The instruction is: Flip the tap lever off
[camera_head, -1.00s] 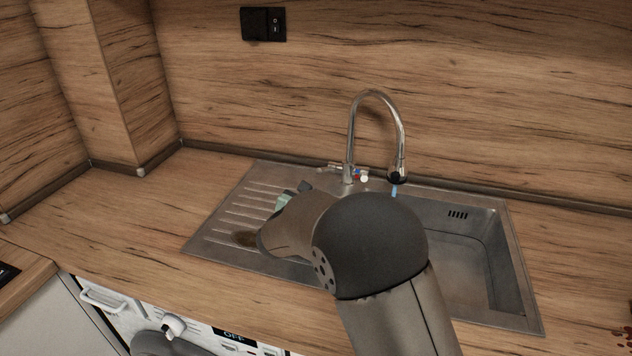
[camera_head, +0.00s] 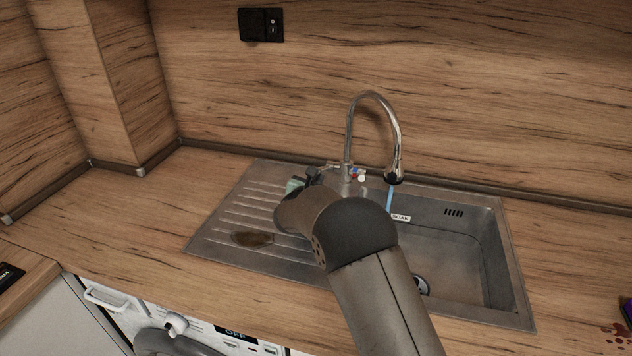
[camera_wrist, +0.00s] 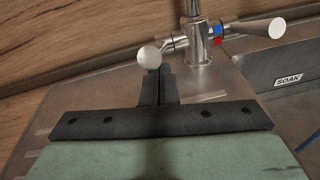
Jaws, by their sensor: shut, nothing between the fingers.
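The chrome tap (camera_head: 348,140) stands behind the sink with a high curved spout, and a blue water stream (camera_head: 390,197) falls from its nozzle. The tap body (camera_wrist: 199,45) has blue and red marks. One lever with a pale rounded end (camera_wrist: 149,57) points left toward my gripper; another lever with a white end (camera_wrist: 265,28) points right. My gripper (camera_wrist: 158,75) is shut and empty, its dark fingertips just beside the left lever's end. I cannot tell whether they touch. In the head view my gripper (camera_head: 313,176) is left of the tap base, partly hidden by my arm.
The steel sink (camera_head: 515,270) has a ribbed drainboard on the left with a brown stain (camera_head: 252,239). A "SOAK" label (camera_wrist: 288,79) is on the basin wall. A wood splashback (camera_head: 480,90) rises close behind the tap. A purple object (camera_head: 627,312) lies at the right edge.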

